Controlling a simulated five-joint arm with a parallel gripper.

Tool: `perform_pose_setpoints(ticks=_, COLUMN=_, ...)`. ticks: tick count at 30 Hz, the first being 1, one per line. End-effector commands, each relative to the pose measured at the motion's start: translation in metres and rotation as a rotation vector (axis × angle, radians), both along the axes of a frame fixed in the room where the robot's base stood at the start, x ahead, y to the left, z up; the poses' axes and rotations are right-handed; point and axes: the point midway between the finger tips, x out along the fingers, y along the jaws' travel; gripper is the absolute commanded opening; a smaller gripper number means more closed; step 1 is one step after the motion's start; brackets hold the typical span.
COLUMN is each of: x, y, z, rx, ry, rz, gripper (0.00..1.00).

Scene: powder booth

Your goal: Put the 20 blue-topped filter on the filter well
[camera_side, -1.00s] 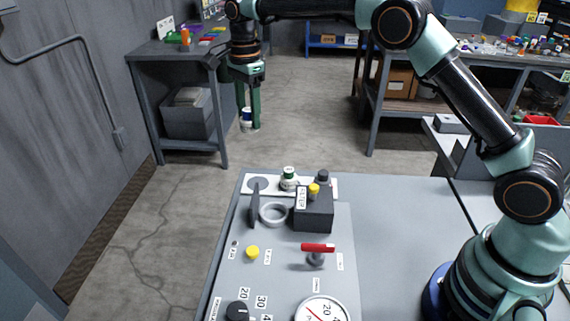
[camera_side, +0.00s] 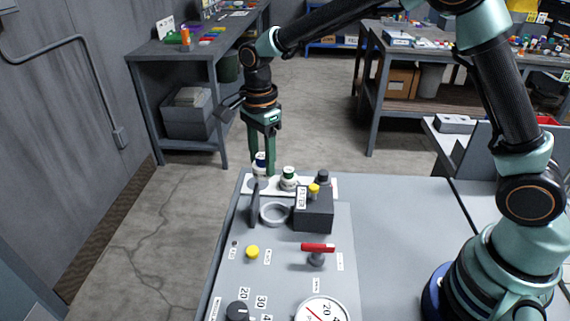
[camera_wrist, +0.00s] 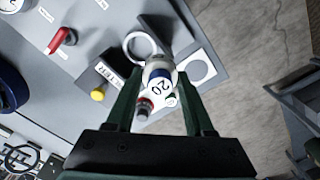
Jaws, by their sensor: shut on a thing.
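The blue-topped filter (camera_side: 260,168), a white cylinder marked 20 in the wrist view (camera_wrist: 161,86), is between the fingers of my gripper (camera_side: 261,158). My gripper is shut on it and also shows in the wrist view (camera_wrist: 158,92). In the side view the filter appears over the left end of the white strip; I cannot tell whether it touches. The filter well, a pale ring (camera_side: 274,214), sits in front of it on the grey panel, its opening clear. It also shows in the wrist view (camera_wrist: 128,47), beyond the filter.
A dark upright flap (camera_side: 254,206) stands left of the ring. A dark box (camera_side: 313,212) with a yellow knob stands at its right. A green-topped filter (camera_side: 288,176) and a dark-topped one (camera_side: 323,177) stand behind. A red handle (camera_side: 318,247) and a gauge are nearer.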

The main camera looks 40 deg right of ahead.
Motion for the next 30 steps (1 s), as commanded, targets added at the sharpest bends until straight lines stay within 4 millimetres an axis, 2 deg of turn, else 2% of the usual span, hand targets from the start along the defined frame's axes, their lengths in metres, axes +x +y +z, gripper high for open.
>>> perform_pose_setpoints(ticks=3, x=-0.020, y=0.002, z=-0.011, rx=0.000, ry=0.001, rz=0.002, gripper=0.00)
perform_pose_setpoints(ticks=9, x=-0.037, y=0.002, z=-0.022, rx=0.000, ry=0.000, rz=0.000, gripper=0.00)
perform_pose_setpoints(ticks=17, x=-0.040, y=0.002, z=-0.034, rx=-0.001, ry=0.003, rz=0.000, gripper=0.00)
perform_pose_setpoints(ticks=30, x=-0.040, y=0.002, z=-0.071, rx=-0.001, ry=0.003, rz=0.000, gripper=0.00)
